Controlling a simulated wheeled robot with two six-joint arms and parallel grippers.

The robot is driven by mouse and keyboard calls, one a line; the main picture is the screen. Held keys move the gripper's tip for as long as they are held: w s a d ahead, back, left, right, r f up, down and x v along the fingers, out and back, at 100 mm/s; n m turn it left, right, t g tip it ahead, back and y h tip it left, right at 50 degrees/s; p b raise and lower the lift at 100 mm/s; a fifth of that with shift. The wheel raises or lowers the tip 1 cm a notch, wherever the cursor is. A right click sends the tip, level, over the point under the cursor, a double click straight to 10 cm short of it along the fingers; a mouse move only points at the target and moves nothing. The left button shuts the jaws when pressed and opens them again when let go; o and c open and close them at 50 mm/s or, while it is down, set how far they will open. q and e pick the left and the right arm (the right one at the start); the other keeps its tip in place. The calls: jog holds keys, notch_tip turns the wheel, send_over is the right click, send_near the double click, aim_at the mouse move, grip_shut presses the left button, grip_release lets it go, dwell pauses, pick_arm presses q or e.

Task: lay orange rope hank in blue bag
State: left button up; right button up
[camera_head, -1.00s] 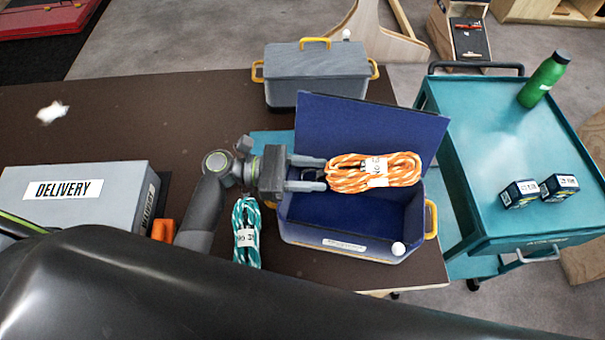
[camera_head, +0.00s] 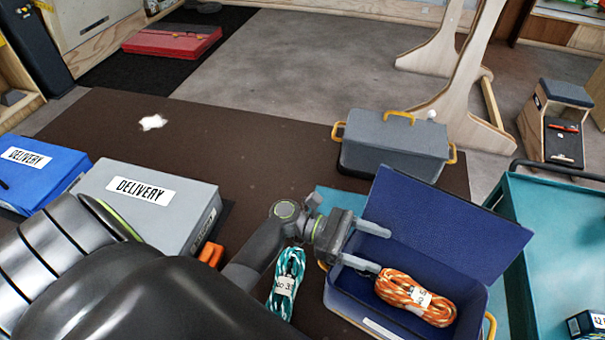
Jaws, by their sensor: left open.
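The orange rope hank (camera_head: 415,297), with a white label band, is at the open blue bag (camera_head: 445,225), within its walls in the picture. Whether it rests on the bag's floor I cannot tell. The bag's blue lid stands open at the back. My left gripper (camera_head: 382,248) is open over the bag's left part, its two fingers spread. The lower fingertip is close to the hank's left end; the hank is not between the fingers. My right gripper is not in view.
A teal rope hank (camera_head: 286,282) lies on the brown table (camera_head: 250,150) left of the bag. A closed grey case (camera_head: 395,145) with yellow handles stands behind. A grey delivery box (camera_head: 150,200) and a blue one (camera_head: 35,175) are at left. A teal cart (camera_head: 560,230) stands at right.

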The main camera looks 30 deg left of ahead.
pick_arm(q)
jog(key=a+f+y, duration=0.1)
jog(key=a+f, duration=0.1)
jog(key=s+a+f+y, duration=0.1)
jog(key=a+f, duration=0.2)
jog(key=a+f+y+p, duration=0.1)
jog(key=a+f, duration=0.1)
jog(key=f, duration=0.1)
jog(key=shift+s+a+f, duration=0.15)
jog(key=shift+s+a, duration=0.2)
jog(key=shift+a, duration=0.05)
jog(key=shift+s+a+r, duration=0.2)
jog(key=shift+a+r, duration=0.25)
jog(key=shift+a, duration=0.15)
jog(key=shift+s+a+r, duration=0.15)
jog(key=shift+a+r, duration=0.25)
jog(key=shift+a, duration=0.15)
jog(key=a+r+h+p, duration=0.1)
jog(key=a+r+h, duration=0.2)
jog(key=a+r, duration=0.2)
jog(key=shift+s+a, duration=0.25)
jog(key=shift+a, duration=0.75)
jog(key=shift+r, duration=0.1)
